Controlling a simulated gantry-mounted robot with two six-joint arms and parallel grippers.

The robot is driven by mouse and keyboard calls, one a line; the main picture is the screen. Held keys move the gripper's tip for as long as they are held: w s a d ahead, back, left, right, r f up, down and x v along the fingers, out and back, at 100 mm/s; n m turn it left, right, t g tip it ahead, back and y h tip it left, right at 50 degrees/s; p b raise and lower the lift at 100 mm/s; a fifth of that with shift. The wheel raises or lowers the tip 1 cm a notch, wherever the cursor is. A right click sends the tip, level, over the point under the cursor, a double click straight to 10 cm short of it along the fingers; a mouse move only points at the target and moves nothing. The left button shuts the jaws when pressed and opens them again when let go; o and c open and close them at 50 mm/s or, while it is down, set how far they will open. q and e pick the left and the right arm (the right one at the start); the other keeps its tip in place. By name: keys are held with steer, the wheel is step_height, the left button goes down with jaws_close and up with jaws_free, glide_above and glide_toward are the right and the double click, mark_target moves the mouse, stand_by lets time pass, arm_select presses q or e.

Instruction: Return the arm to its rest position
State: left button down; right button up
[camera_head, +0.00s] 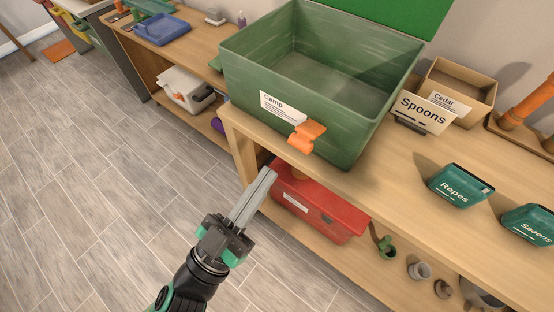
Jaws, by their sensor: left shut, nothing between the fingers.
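My left gripper (262,186) comes in from the bottom left. Its two grey fingers lie together with nothing between them. It is in front of the wooden bench, over the floor in the picture, with its tips near the left end of a red box on the lower shelf. It looks apart from the bench, though the exact gap is hard to judge. My right gripper does not show.
A large open green bin (240,85) labelled "Camp", with an orange clip (306,137), stands on the bench (400,160). The red box (318,208) sits on the shelf below. Teal boxes (461,186) and a "Spoons" sign (422,112) are at right. The floor at left is clear.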

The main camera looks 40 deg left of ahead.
arm_select(q)
steer(key=shift+s+f, duration=0.15)
steer(key=shift+s, duration=0.3)
